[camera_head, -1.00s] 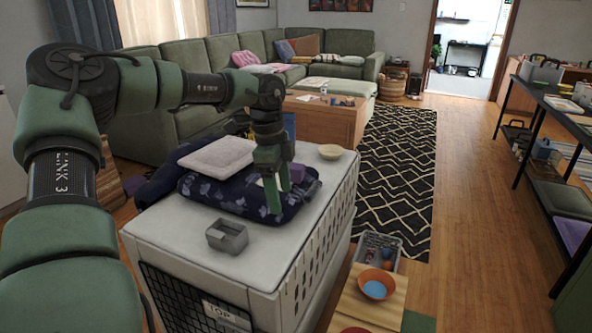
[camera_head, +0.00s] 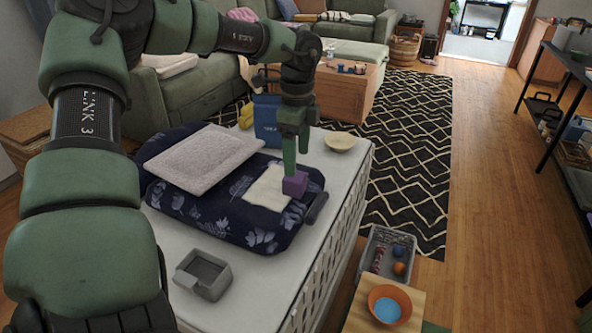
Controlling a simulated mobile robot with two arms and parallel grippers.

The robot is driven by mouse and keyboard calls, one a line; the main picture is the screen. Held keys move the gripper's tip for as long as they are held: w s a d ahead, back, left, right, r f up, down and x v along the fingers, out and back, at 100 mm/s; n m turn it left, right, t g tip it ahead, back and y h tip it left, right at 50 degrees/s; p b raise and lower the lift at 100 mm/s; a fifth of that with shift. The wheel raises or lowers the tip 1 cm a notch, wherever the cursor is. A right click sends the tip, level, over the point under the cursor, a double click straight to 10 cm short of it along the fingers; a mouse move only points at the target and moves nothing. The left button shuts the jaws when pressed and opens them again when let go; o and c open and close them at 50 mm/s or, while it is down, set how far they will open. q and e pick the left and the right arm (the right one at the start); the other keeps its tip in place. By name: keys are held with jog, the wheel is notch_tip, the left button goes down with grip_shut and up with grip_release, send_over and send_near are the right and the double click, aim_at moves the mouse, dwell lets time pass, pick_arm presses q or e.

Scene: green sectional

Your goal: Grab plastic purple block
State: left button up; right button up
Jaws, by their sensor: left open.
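The purple block (camera_head: 295,184) sits at the right side of a dark blue patterned cushion (camera_head: 215,217), beside a cream cloth patch (camera_head: 266,188). My left gripper (camera_head: 297,161) points down right at the block, its green fingers apart. One finger's tip overlaps the block's top left in the picture. I cannot tell whether it touches the block or is just behind it. The block does not look held. My right gripper is out of view.
The cushion lies on a white pet crate (camera_head: 255,291) with a pale pad (camera_head: 204,158), a grey box (camera_head: 203,274) and a cream bowl (camera_head: 340,142). A dark cylinder (camera_head: 316,207) lies beside the block. A grey basket (camera_head: 388,253) and an orange bowl (camera_head: 389,304) stand right of the crate.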

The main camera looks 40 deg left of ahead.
aim_at(295, 184)
pick_arm(q)
jog(key=shift+f, duration=0.5)
jog(key=f, duration=0.2)
jog(key=a+f, duration=0.1)
jog(key=f, duration=0.2)
jog(key=shift+w+f, duration=0.1)
jog(key=shift+f, duration=0.7)
jog(key=c, duration=1.5)
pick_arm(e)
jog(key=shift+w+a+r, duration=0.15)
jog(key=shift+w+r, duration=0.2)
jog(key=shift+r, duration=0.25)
pick_arm(q)
jog(key=shift+w+r, duration=0.1)
jog(key=shift+r, duration=0.05)
